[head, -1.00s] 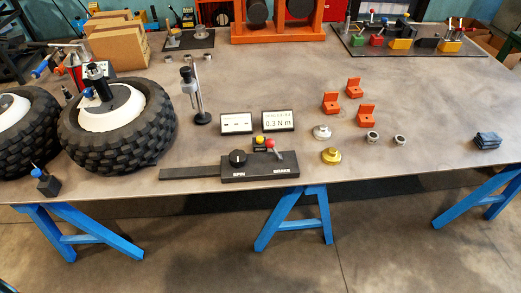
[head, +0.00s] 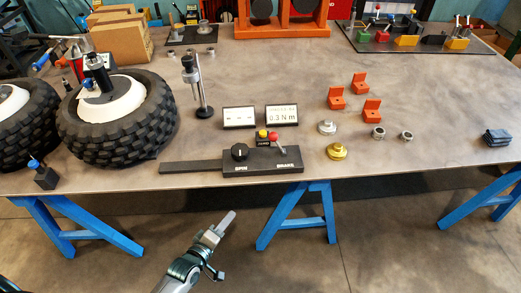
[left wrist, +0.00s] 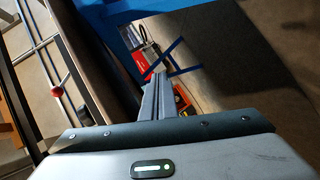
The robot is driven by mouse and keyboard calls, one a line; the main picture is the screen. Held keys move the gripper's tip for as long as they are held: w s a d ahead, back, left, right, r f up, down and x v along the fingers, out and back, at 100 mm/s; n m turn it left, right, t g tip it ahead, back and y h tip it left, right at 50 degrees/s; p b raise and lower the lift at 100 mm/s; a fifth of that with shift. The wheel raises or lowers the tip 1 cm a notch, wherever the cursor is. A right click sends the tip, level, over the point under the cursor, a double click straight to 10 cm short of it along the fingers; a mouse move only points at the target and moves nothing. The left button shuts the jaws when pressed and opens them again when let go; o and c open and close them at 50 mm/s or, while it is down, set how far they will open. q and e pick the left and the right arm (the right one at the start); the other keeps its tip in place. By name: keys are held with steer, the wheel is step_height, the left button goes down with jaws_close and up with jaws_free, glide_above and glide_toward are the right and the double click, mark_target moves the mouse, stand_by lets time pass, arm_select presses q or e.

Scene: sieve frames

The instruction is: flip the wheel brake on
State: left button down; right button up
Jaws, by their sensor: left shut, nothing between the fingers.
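A black control box (head: 262,161) sits at the table's front edge, with labels SPIN and BRAKE. The brake lever with a red knob (head: 274,137) stands at its right end, above the word BRAKE. A black SPIN knob (head: 240,152) is on its left, and a yellow button (head: 263,134) is between them. My left gripper (head: 228,220) is shut and empty, in front of the table edge and apart from the box. In the left wrist view its closed fingers (left wrist: 156,97) point ahead past the table's edge. My right gripper is not in view.
Two black-tyred wheels (head: 118,140) stand at the left of the table. Two displays are behind the box, one reading 0.3 N m (head: 282,115). Orange blocks (head: 371,110) and metal pieces lie to the right. The front right tabletop is mostly clear.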

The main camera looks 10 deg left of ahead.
mark_target(278, 144)
arm_select(q)
steer(key=w+d+r+n+t+h, duration=0.1)
steer(key=r+n+t, duration=0.1)
steer(key=r, duration=0.7)
steer(key=w+r+n+t+h, duration=0.1)
steer(key=w+r+n+t, duration=0.1)
steer(key=r, duration=0.8)
steer(key=shift+d+r+n+t+b, duration=0.25)
steer(key=shift+d+n+t+b, duration=0.15)
steer(key=shift+n, duration=0.3)
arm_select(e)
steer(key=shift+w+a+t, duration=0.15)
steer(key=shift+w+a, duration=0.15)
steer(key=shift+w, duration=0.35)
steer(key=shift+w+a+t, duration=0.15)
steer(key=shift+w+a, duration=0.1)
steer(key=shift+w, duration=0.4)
arm_select(q)
steer(key=shift+w, duration=0.25)
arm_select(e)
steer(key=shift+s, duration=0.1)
